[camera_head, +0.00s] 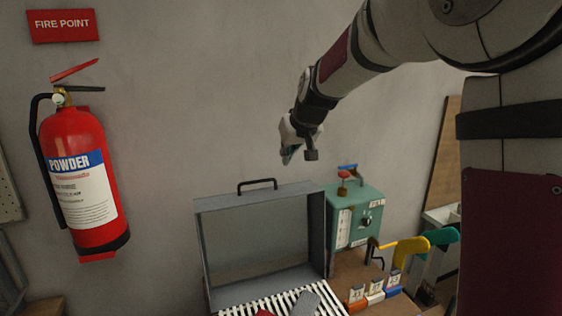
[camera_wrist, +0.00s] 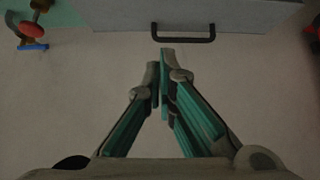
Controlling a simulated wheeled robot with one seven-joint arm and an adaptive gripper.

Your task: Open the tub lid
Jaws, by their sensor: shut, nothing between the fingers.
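The tub lid (camera_head: 264,198) is a grey panel with a raised rim, standing upright behind the slatted rack (camera_head: 275,306) at the bottom of the head view. A dark bar handle (camera_head: 257,183) is on its top edge. The wrist view shows the handle (camera_wrist: 183,38) just beyond my fingertips, on the edge of the grey lid (camera_wrist: 240,14). My gripper (camera_head: 289,156) is above and a little right of the handle, apart from it. Its fingers (camera_wrist: 160,62) are together in the wrist view, with nothing between them. The tub's body is mostly cut off below.
A teal control box (camera_head: 355,216) with a red knob stands right of the lid. Yellow (camera_head: 405,248) and green (camera_head: 442,236) handles and small labelled blocks (camera_head: 375,291) are farther right. A red fire extinguisher (camera_head: 82,180) hangs on the left wall.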

